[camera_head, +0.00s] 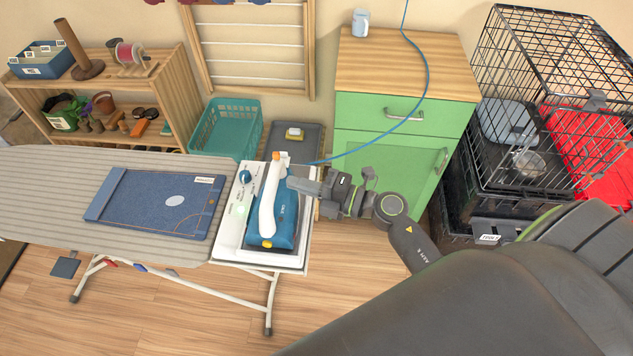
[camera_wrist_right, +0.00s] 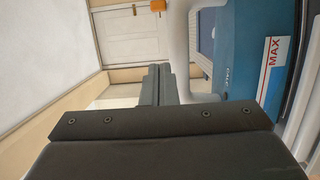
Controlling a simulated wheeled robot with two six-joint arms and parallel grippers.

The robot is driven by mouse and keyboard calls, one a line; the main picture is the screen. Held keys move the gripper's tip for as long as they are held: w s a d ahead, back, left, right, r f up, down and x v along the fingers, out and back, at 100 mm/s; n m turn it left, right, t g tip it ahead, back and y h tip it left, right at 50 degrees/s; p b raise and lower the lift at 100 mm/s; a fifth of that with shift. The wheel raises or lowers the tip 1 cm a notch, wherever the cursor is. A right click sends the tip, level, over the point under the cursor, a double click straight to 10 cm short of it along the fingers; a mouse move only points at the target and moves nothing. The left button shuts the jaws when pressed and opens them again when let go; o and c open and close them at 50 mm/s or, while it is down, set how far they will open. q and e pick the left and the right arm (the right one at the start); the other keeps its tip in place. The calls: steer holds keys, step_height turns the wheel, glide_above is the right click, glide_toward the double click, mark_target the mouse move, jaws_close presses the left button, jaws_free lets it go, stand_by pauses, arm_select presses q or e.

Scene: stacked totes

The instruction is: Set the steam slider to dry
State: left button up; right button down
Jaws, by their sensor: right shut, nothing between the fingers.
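The iron (camera_head: 285,225) has a blue body and a white handle. It rests on a white stand plate (camera_head: 228,238) at the right end of the ironing board. Its blue side, with a white and red MAX label (camera_wrist_right: 276,52), fills the right of the wrist view. I cannot make out the steam slider or its setting. My right gripper (camera_head: 293,183) comes in from the right and is shut and empty, its tips close beside the iron's upper end. Its fingers also show in the wrist view (camera_wrist_right: 158,82); I cannot tell whether they touch the iron. My left gripper is out of view.
A folded blue cloth item (camera_head: 155,203) lies on the striped ironing board (camera_head: 50,190). A blue cord (camera_head: 388,128) runs up from the iron past the green cabinet (camera_head: 385,142). A teal basket (camera_head: 225,130) and a wire crate (camera_head: 530,80) stand behind.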

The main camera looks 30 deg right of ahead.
mark_target(279, 156)
steer(key=p+x, duration=0.1)
steer(key=x, duration=0.3)
steer(key=shift+r, duration=0.2)
steer(key=w, duration=0.1)
steer(key=w+d, duration=0.1)
steer(key=shift+w+d+f, duration=0.2)
steer(key=shift+w+d, duration=0.15)
steer(key=shift+w, duration=0.05)
steer(key=shift+w+d, duration=0.3)
steer(key=shift+w+d, duration=0.55)
steer(key=shift+w, duration=0.3)
